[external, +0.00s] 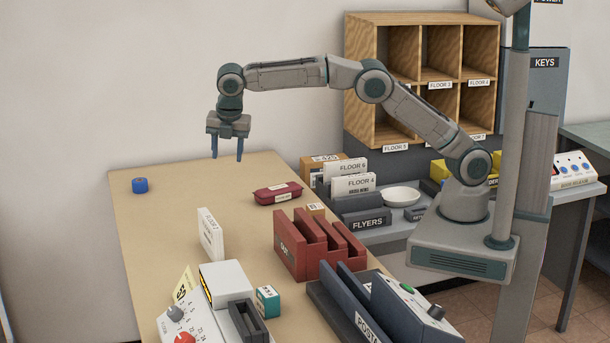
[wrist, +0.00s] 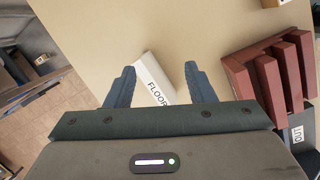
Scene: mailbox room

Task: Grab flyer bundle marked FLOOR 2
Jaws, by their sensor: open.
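A white flyer bundle (external: 211,234) stands upright on the table at its left middle; its label is too small to read in the external view. In the wrist view the bundle (wrist: 152,75) shows between the two fingers, well below them; its label reads FLOOR, and the number is hidden by my gripper's body. My gripper (external: 227,157) is open and empty, pointing down, high above the table and behind the bundle. It also shows in the wrist view (wrist: 160,67). Two other bundles, FLOOR 6 (external: 346,167) and FLOOR 4 (external: 354,186), stand in the holder marked FLYERS (external: 367,223).
A red slotted rack (external: 290,250) stands right of the bundle. A white-and-grey device with knobs (external: 190,322) is in front of it. A dark red pouch (external: 277,193) and a blue roll (external: 140,185) lie farther back. Bare table surrounds the bundle's left and rear.

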